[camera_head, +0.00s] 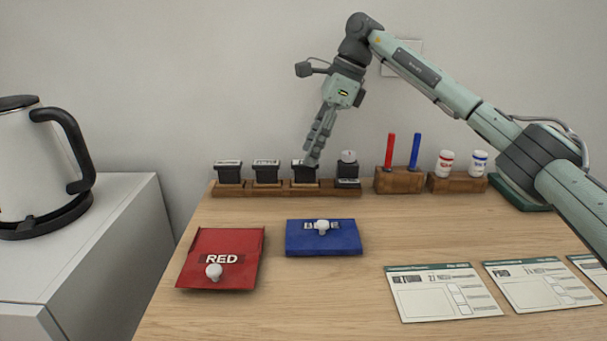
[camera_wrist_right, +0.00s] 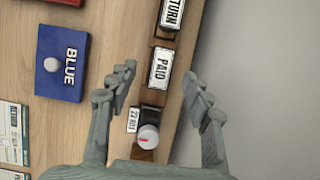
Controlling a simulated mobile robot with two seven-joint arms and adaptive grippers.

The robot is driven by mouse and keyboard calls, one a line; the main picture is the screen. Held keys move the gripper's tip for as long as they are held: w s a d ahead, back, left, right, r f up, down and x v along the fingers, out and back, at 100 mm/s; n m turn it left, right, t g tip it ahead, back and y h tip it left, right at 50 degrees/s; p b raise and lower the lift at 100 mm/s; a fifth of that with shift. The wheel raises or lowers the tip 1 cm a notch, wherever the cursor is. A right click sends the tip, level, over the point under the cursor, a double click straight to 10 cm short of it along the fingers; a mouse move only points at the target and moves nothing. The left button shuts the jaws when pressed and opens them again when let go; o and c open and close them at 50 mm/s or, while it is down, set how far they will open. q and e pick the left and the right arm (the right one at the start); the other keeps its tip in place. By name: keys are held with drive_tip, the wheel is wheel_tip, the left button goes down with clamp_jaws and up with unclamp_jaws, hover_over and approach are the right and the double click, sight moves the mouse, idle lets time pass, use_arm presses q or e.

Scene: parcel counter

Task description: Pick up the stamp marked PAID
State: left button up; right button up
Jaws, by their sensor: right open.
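The stamp marked PAID (camera_wrist_right: 159,67) has a white label on a dark body and stands in a wooden rack. In the head view it appears to be the third stamp (camera_head: 300,172) from the left, partly hidden by my right gripper (camera_head: 314,158). My right gripper is open and empty, pointing down at the stamp. In the right wrist view its fingers (camera_wrist_right: 160,76) are spread wide, one on each side of the PAID stamp. I cannot tell the exact height gap. My left gripper is not in view.
A stamp marked RETURN (camera_wrist_right: 172,13) and a knobbed date stamp (camera_wrist_right: 148,137) flank it closely. A red pad (camera_head: 225,243) and blue pad (camera_head: 345,240) lie in front. Pens (camera_head: 390,150), small bottles (camera_head: 445,163) and cards (camera_head: 443,291) are right. A wall is behind.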

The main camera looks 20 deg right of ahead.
sight(305, 168)
drive_tip(key=x, duration=0.5)
drive_tip(key=shift+d+f, duration=0.15)
drive_tip(key=shift+f, duration=0.1)
drive_tip(key=shift+c, duration=0.6)
clamp_jaws()
